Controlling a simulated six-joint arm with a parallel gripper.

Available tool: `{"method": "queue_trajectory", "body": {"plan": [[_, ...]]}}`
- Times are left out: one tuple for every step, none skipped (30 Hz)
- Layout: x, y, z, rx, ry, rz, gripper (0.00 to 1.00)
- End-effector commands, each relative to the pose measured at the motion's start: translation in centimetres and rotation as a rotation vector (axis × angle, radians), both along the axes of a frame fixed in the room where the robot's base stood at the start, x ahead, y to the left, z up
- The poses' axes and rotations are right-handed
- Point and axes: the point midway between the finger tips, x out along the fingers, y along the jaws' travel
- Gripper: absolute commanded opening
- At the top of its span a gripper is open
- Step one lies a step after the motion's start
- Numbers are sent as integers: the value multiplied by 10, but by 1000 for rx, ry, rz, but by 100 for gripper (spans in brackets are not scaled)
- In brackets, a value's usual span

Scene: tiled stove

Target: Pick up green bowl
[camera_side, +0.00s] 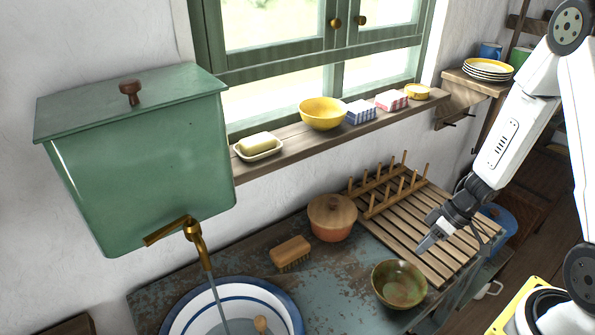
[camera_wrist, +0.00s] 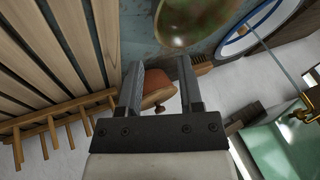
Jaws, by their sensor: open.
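The green bowl (camera_side: 399,284), mottled green and brown, sits upright on the worn blue-green counter, in front of the wooden dish rack. In the wrist view the bowl (camera_wrist: 195,20) is at the top, partly cut off, just beyond and to the right of my fingertips. My gripper (camera_side: 428,241) is in the air above the near part of the rack, up and to the right of the bowl, and apart from it. In the wrist view my gripper (camera_wrist: 158,75) has its two fingers spread with nothing held between them.
The slatted dish rack (camera_side: 405,235) with upright pegs lies behind the bowl. A lidded clay pot (camera_side: 332,218), a brush (camera_side: 290,253) and a blue-rimmed basin (camera_side: 290,300) stand to the left. A yellow bowl (camera_side: 322,113) is on the sill. Bare counter surrounds the green bowl's left side.

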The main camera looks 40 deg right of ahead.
Motion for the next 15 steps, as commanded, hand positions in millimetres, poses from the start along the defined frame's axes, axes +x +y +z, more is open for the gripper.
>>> {"method": "queue_trajectory", "body": {"plan": [[-2, 0, -1, 8, 7, 3, 47], [-3, 0, -1, 11, 8, 5, 47], [-3, 1, -1, 15, 10, 6, 47], [-3, 1, -1, 15, 12, 7, 47], [-3, 1, -1, 16, 11, 8, 47], [-3, 1, -1, 16, 11, 8, 47], [-3, 1, -1, 15, 11, 8, 47], [-3, 1, -2, 15, 11, 8, 47], [-3, 2, -3, 15, 11, 8, 47], [-3, 2, -4, 15, 11, 9, 47], [-2, 3, -5, 15, 11, 10, 47], [-2, 4, -7, 16, 12, 9, 47], [-2, 5, -9, 16, 12, 8, 47], [-1, 6, -10, 16, 12, 8, 47], [-1, 7, -13, 16, 12, 9, 47]]}}
